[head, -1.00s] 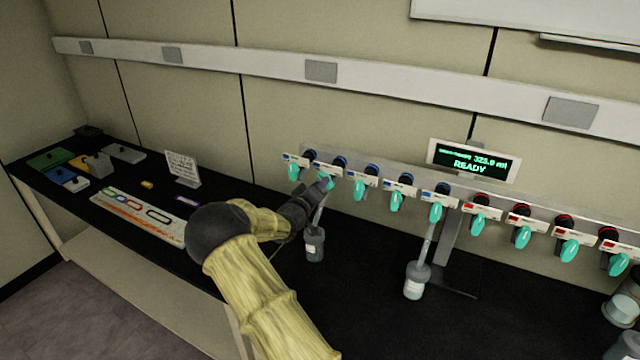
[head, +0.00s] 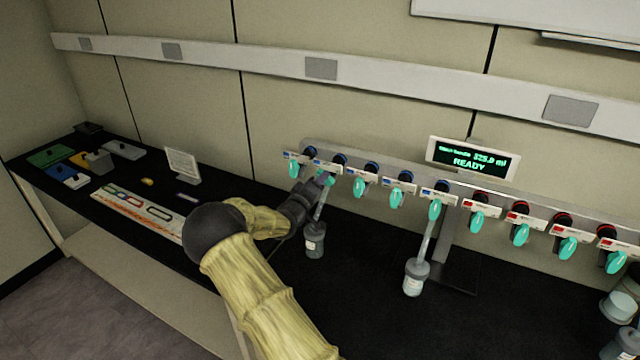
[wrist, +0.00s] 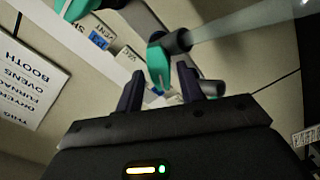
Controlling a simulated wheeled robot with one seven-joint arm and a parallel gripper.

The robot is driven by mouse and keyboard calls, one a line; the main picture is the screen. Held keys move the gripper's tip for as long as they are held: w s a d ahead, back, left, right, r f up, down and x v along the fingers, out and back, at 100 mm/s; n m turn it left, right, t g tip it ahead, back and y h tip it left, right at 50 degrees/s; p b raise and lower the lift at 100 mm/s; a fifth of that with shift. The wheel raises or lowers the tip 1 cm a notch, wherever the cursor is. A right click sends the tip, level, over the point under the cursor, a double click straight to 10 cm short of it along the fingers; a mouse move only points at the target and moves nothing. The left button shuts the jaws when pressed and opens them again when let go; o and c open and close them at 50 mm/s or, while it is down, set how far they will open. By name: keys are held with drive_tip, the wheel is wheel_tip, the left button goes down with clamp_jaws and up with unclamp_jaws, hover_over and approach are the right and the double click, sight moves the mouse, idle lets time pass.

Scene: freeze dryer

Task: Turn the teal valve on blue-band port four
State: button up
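A row of blue-band ports with teal valves runs along the left half of the rail; their numbers are too small to read. My gripper (head: 312,188) is at the second valve from the left (head: 328,180), whose port carries a hanging flask (head: 314,240). In the wrist view a teal valve handle (wrist: 158,64) lies just ahead of the gap between the two dark fingers (wrist: 160,88). The fingers are apart, and I cannot see them pressing on the handle. Other blue-band valves are the leftmost (head: 294,169), third (head: 360,187), fourth (head: 397,199) and fifth (head: 434,209) from the left.
A second flask (head: 415,278) hangs from the fifth port. Red-band ports with teal valves (head: 477,220) continue to the right. A display (head: 473,160) above the rail reads READY. A small sign (head: 182,165) and coloured trays (head: 50,155) stand on the left of the black bench.

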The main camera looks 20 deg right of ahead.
drive_tip(key=shift+s, duration=0.1)
drive_tip(key=b+v, duration=0.5)
drive_tip(key=v, duration=1.2)
drive_tip(key=shift+b, duration=0.35)
drive_tip(key=shift+a+f, duration=0.1)
drive_tip(key=shift+f, duration=0.1)
